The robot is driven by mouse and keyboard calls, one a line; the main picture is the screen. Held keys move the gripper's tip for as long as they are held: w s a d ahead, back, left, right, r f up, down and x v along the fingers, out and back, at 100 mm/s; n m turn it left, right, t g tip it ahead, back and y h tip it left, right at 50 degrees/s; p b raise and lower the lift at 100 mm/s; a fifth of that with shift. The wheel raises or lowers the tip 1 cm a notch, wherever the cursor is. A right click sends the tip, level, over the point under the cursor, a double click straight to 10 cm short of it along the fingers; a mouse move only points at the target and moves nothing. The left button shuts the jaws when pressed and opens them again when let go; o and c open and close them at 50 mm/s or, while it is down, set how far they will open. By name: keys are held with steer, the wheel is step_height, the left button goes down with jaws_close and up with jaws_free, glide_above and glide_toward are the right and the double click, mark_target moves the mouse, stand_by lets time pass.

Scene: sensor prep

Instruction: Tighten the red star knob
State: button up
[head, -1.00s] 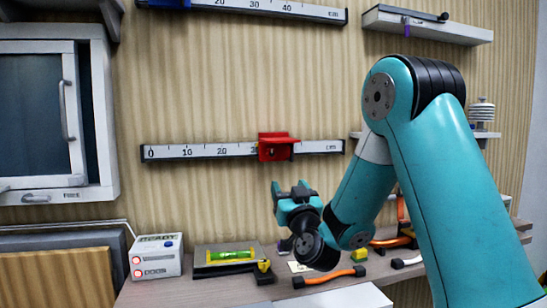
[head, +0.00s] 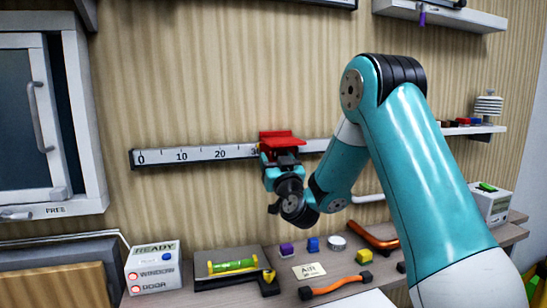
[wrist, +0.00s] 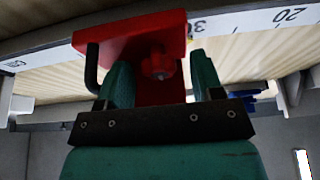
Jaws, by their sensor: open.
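The red star knob (wrist: 158,65) sits on the red slider (wrist: 128,38) in the wrist view. The slider (head: 283,137) is on the wall scale (head: 195,154), close to the 30 mark. My gripper (wrist: 160,72) is open, with one teal finger on each side of the knob. I see a gap between knob and fingers, but cannot tell how deep the knob lies between them. In the head view my gripper (head: 280,160) is just below and in front of the slider and hides the knob.
Below is a bench with a green spirit level (head: 232,266), a control box (head: 153,267), an AIR card (head: 309,271), an orange-handled tool (head: 335,286) and small coloured blocks. A cabinet (head: 45,120) hangs at left. A shelf (head: 475,130) is behind my arm at right.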

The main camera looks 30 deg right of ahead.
steer(key=c, duration=0.9)
